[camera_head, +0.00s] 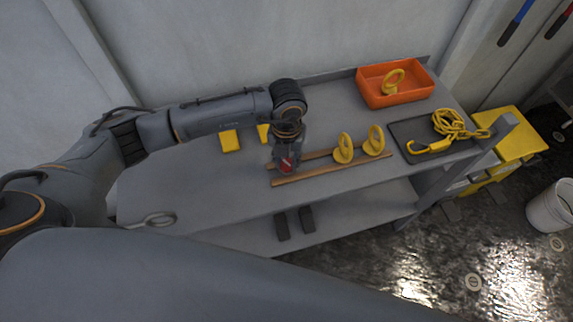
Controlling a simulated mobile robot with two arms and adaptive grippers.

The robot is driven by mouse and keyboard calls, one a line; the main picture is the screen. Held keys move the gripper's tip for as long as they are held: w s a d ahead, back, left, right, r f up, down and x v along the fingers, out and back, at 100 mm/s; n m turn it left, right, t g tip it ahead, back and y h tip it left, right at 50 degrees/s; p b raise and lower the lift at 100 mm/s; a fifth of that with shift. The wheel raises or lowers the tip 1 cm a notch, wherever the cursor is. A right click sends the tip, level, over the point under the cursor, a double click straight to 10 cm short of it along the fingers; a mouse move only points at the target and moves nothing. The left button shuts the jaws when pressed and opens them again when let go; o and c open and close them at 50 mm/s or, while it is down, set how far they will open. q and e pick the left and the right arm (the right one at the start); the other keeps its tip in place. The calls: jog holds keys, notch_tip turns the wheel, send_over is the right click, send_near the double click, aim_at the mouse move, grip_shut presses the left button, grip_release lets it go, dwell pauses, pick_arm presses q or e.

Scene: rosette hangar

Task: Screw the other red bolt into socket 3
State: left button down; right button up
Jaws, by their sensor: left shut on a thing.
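My left gripper (287,163) points down over the workbench (215,185). It is shut on a red bolt (287,165), of which only a small red part shows between the fingers. The gripper is at the left end of a wooden rack (330,170) made of two strips. Two yellow ring-shaped pieces (343,149) and (376,140) stand upright in the rack, to the right of the gripper. I cannot make out socket 3 or any socket number. My right gripper is not in view.
An orange bin (400,98) with a yellow ring piece stands at the back right. Yellow blocks (230,141) lie behind the gripper; a grey ring tool (158,219) lies front left. The bench's left part is mostly clear.

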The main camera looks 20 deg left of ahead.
pick_arm(q)
jog(key=shift+r+p, duration=0.5)
jog(key=shift+r, duration=0.5)
